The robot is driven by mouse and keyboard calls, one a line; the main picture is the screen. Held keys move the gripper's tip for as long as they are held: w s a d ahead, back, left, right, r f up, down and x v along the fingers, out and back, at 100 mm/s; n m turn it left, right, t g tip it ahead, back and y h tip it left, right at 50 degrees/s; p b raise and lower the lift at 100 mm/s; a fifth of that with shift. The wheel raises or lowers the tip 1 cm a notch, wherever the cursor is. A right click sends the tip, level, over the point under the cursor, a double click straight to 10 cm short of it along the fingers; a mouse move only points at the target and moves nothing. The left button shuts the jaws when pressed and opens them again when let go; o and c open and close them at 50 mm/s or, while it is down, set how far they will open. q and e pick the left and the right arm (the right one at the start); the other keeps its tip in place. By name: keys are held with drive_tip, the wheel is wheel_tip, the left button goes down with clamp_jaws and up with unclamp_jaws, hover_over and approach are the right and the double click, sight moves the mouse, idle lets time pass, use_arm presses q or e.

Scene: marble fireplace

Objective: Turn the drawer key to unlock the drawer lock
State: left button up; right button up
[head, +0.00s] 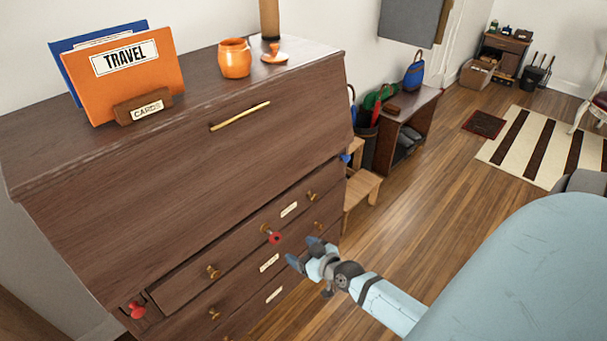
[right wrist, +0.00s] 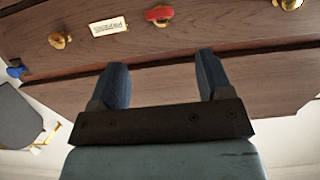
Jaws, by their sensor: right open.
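The drawer key has a red head (head: 275,237) and stands out from the lock in the upper drawer (head: 240,259) of the dark wooden desk. In the right wrist view the red key (right wrist: 158,14) shows near the top edge, beyond the gap between the fingers. My right gripper (head: 304,253) is open and empty, just to the lower right of the key and apart from it. It also shows in the right wrist view (right wrist: 163,80). The lock face behind the key is mostly hidden. My left gripper is not in view.
Brass knobs (head: 213,271) stick out from the drawer fronts. Another red piece (head: 136,310) sits at the desk's lower left. An orange folder (head: 130,75) and an orange pot (head: 235,58) stand on the desk top.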

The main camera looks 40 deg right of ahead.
sight(275, 237)
drive_tip(key=b+x, duration=0.2)
drive_tip(key=x, duration=1)
drive_tip(key=shift+w+f, duration=0.1)
drive_tip(key=shift+w, duration=0.1)
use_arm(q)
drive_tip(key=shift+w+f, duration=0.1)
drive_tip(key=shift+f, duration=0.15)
use_arm(e)
drive_tip(key=shift+w+a+f, duration=0.1)
drive_tip(key=shift+w, duration=0.3)
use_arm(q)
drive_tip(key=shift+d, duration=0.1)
